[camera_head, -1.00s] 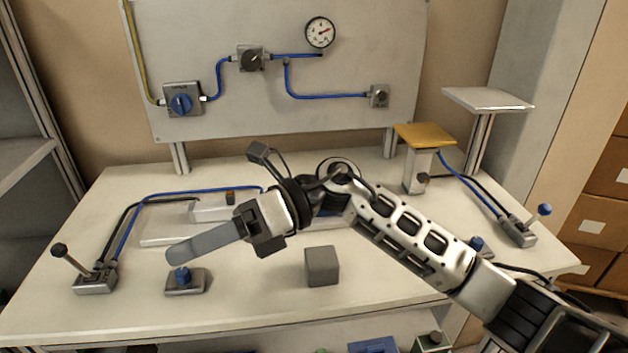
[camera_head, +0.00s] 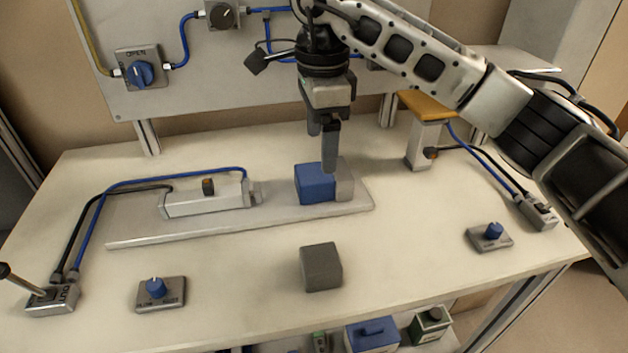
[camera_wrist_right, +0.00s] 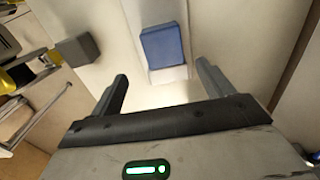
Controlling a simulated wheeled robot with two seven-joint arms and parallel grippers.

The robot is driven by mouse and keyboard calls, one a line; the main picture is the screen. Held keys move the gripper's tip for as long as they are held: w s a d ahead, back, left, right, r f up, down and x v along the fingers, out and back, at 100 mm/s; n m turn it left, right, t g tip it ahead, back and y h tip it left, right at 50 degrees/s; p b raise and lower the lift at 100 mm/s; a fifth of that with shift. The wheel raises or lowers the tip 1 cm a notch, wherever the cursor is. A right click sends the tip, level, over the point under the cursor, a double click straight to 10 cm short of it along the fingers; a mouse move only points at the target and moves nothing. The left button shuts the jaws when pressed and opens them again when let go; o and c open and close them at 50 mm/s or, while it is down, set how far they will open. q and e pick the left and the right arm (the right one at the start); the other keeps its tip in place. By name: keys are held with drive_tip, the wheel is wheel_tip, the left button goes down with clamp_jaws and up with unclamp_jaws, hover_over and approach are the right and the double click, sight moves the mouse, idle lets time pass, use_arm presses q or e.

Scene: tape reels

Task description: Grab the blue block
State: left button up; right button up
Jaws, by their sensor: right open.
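The blue block (camera_head: 315,184) sits on the right part of a flat grey plate (camera_head: 130,229) on the table, against a small grey piece (camera_head: 344,180) on its right. My left gripper is not in view.
A grey cube (camera_head: 321,267) stands in front of the plate. A white actuator (camera_head: 205,200) lies on the plate left of the block. Blue-knob boxes (camera_head: 160,294) and (camera_head: 489,236) and a yellow-topped stand (camera_head: 428,104) are around.

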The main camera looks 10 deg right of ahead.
sight(316, 172)
drive_tip(key=f, duration=0.2)
drive_tip(key=f+p, duration=0.1)
drive_tip(key=f, duration=0.5)
drive_tip(key=shift+w+a, duration=0.25)
drive_tip(key=shift+w, duration=0.05)
drive_tip(key=c, duration=1.3)
drive_tip(key=shift+r, duration=0.1)
